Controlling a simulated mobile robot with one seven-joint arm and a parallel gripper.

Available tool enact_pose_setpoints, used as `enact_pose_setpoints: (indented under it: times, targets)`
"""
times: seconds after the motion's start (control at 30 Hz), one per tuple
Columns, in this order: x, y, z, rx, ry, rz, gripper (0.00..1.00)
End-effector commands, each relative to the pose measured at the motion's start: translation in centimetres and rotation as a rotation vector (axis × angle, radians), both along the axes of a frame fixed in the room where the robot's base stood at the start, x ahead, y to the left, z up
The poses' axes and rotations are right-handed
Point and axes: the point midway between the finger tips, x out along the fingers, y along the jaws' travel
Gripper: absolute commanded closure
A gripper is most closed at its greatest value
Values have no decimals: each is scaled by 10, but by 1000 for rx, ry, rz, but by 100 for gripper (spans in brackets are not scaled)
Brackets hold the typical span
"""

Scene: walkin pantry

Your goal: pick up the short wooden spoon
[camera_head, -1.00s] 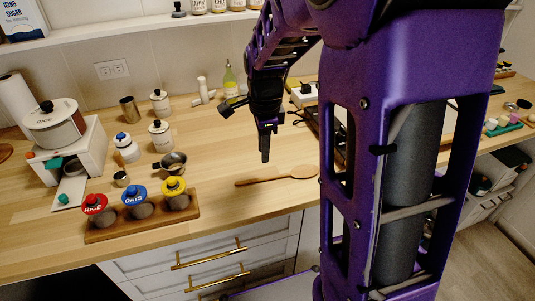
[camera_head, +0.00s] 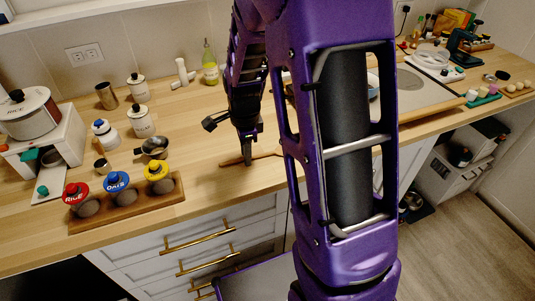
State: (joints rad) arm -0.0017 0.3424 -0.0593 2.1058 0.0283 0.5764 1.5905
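The wooden spoon (camera_head: 266,155) lies on the wooden counter near its front edge. Part of it is hidden behind my gripper and my purple arm, and only its thin handle end and a middle stretch show. My gripper (camera_head: 248,160) points down at the spoon, with its fingertips at the handle in the picture. The fingers are seen nearly edge-on, so I cannot tell whether they are open, or whether they touch the spoon.
A wooden rack (camera_head: 128,207) with red, blue and yellow-lidded jars stands at the front left. A metal cup (camera_head: 155,147), white canisters and a bottle (camera_head: 209,62) stand behind. Drawers with brass handles (camera_head: 197,240) are below. My arm hides the counter's middle.

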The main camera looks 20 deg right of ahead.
Motion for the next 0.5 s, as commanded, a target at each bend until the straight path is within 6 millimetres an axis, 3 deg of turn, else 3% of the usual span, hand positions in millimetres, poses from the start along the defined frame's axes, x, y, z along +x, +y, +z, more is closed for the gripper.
enact_pose_setpoints:
  times: [0.03,0.2,0.5]
  targets:
    - [0,0,0,0,0,0,74]
    - [0,0,0,0,0,0,100]
    - [0,0,1,0,-1,0,100]
